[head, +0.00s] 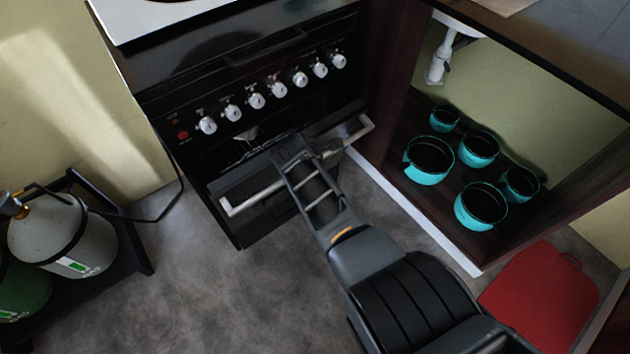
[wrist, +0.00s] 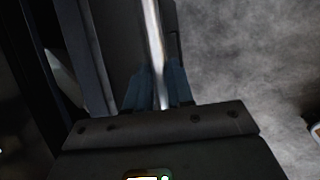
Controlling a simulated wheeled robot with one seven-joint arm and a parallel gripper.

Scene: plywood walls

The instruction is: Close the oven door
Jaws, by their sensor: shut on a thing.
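The black oven (head: 215,165) stands at the back, with a row of silver knobs above its door. The oven door (head: 250,182) is partly open and tilted outward, with a dark gap above it. A silver bar handle (head: 352,138) runs along the door's outer side. My gripper (head: 292,158) is at the middle of the door and covers part of the handle. In the wrist view the handle (wrist: 153,45) passes between the two fingers, and my gripper (wrist: 160,88) is shut on it. The inside of the oven is mostly dark.
An open cupboard (head: 395,140) to the right holds several turquoise pots (head: 430,170). A red board (head: 540,295) lies on the floor at the lower right. Gas cylinders (head: 65,235) stand on a black rack at the left. Bare grey floor (head: 215,290) lies before the oven.

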